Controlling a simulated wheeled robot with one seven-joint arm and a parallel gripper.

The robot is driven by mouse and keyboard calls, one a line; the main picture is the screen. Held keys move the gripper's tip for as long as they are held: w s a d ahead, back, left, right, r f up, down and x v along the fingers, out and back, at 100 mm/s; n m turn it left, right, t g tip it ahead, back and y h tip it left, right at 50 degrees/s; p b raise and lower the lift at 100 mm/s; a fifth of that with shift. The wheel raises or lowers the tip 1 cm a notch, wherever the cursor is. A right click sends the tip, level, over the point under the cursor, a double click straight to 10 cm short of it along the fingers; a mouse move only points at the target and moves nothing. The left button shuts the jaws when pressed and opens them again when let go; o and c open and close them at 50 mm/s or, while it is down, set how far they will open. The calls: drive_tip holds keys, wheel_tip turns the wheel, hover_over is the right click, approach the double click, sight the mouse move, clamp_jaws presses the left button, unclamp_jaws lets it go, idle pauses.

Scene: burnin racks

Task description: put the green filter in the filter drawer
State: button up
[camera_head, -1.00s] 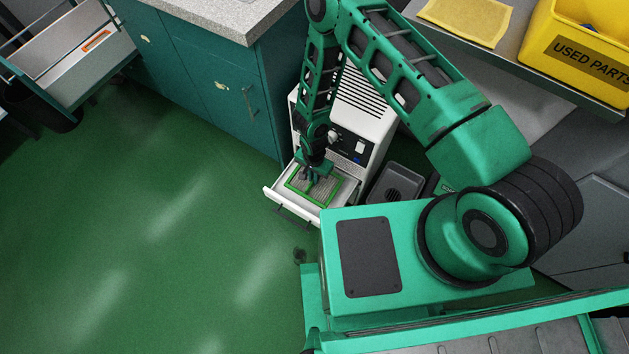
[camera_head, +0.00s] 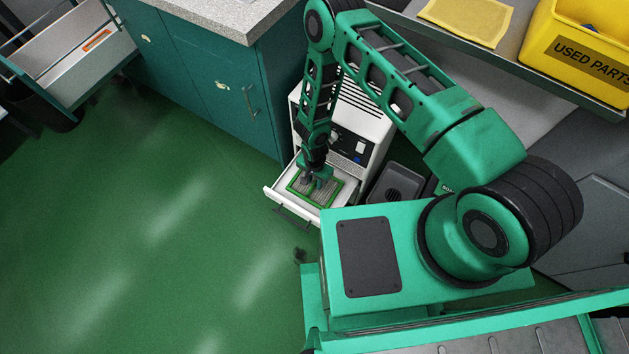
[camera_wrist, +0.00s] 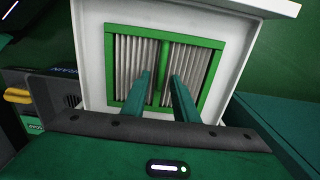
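The green filter (camera_head: 327,194), a green frame with pale pleats and a green middle bar, lies flat inside the pulled-out white filter drawer (camera_head: 280,198). In the wrist view the filter (camera_wrist: 205,70) sits within the white drawer walls (camera_wrist: 91,55). My gripper (camera_head: 318,180) is over the filter, pointing down. In the wrist view its two fingers (camera_wrist: 161,78) stand apart on either side of the middle bar, with gaps showing between them and the bar. Whether the fingertips touch the pleats I cannot tell.
The drawer belongs to a white machine (camera_head: 352,128) beside a teal cabinet (camera_head: 215,85). A dark grey bin (camera_head: 397,184) stands right of the machine. A yellow used-parts box (camera_head: 580,50) and a yellow cloth (camera_head: 465,22) are on the shelf above. Green floor at left is clear.

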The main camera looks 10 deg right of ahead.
sight(315, 183)
wheel_tip(315, 183, up, 12)
idle(0.7)
drive_tip(key=shift+r, duration=0.1)
idle(0.4)
